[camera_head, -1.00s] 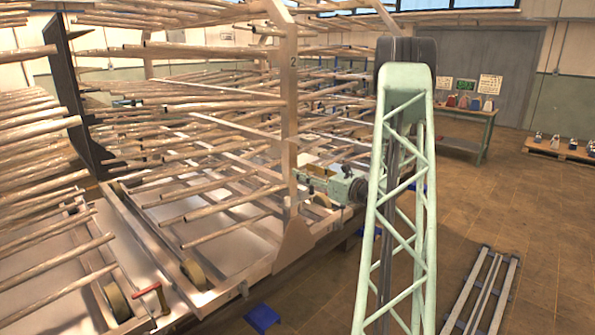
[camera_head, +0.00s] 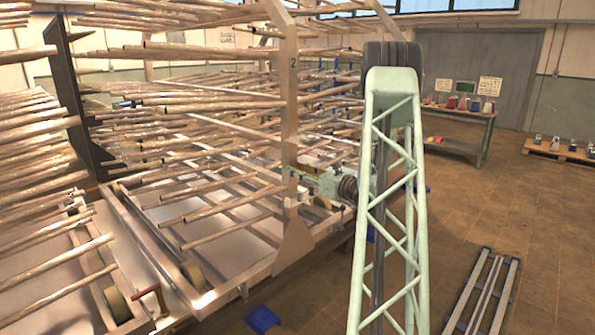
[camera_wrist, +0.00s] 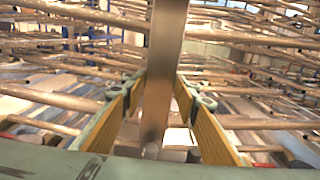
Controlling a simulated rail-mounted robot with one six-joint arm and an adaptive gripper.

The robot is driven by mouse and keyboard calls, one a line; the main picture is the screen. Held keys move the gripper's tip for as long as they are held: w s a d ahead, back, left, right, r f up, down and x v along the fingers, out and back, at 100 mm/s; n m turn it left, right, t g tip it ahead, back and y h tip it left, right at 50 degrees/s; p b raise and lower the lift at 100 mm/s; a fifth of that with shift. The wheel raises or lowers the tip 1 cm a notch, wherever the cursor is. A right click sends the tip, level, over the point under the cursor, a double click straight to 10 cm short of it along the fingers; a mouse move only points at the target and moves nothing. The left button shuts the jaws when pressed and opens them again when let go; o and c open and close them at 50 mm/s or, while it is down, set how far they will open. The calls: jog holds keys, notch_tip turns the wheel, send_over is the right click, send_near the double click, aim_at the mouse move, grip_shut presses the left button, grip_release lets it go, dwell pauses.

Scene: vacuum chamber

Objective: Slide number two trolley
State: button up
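The number two trolley is a pale metal frame whose upright post (camera_head: 291,115) bears a black "2" near its top. Many long pipes lie across its arms, and its low base has small wheels. In the wrist view, the two yellow-padded fingers (camera_wrist: 160,85) stand apart on either side of the upright post (camera_wrist: 164,50). Narrow gaps show between the pads and the post, so the gripper looks open around it. Contact at the fingertips is hard to judge.
Another rack of pipes (camera_head: 35,150) stands close on the left. Rails (camera_head: 485,290) lie on the floor at lower right. A table (camera_head: 465,113) with small objects and a pallet (camera_head: 560,151) are at the back right. The tiled floor on the right is mostly clear.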

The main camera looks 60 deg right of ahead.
jog(key=c, duration=0.6)
jog(key=shift+s+a+f, duration=0.1)
jog(key=shift+s, duration=0.55)
jog(key=o, duration=1.2)
jog(key=shift+w, duration=0.15)
jog(key=shift+c, duration=0.2)
jog(key=s+a, duration=0.1)
jog(key=s, duration=1)
jog(key=shift+s+a, duration=0.4)
